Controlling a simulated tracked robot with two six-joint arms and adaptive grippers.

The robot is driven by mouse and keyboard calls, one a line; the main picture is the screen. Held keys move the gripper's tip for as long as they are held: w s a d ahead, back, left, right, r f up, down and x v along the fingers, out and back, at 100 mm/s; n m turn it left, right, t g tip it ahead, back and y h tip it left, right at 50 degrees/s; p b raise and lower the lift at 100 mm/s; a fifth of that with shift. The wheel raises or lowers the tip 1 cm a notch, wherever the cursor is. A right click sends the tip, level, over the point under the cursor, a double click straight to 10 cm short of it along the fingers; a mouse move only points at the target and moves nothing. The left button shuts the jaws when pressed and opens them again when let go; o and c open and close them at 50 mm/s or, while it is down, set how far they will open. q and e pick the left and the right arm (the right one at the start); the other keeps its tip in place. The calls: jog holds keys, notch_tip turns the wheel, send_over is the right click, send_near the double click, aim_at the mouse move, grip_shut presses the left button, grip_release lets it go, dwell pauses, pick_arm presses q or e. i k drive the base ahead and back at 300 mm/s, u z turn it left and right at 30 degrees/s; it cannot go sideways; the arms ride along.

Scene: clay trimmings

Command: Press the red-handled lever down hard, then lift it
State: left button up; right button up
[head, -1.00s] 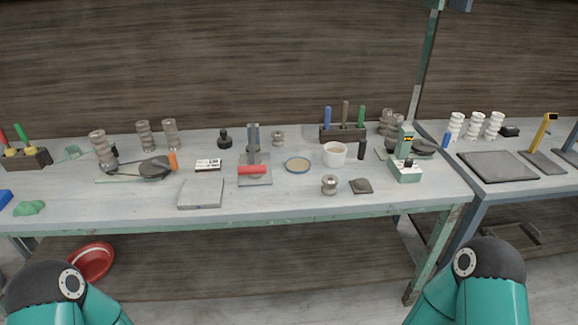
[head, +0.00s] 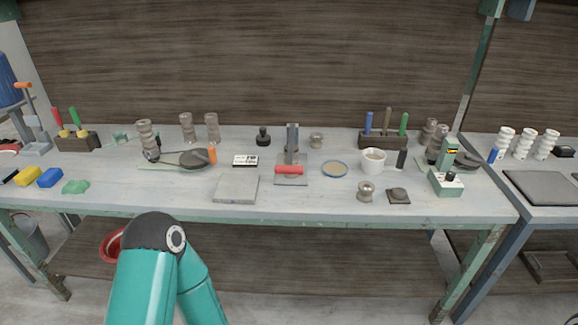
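The red-handled lever (head: 289,170) stands on a grey base plate (head: 305,177) near the middle of the workbench. Its red grip lies crosswise at the front, low over the plate, and a grey upright post (head: 292,140) rises behind it. Nothing of mine touches the lever. One of my teal arms shows at the lower left, below the bench front. Neither gripper is in the picture.
A grey slab (head: 236,188) lies left of the lever. A green device (head: 446,178) is farther right. The bench's front edge (head: 250,216) lies before the lever.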

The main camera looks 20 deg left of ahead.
aim_at(291, 148)
jog(key=z, duration=0.05)
jog(key=i, duration=0.85)
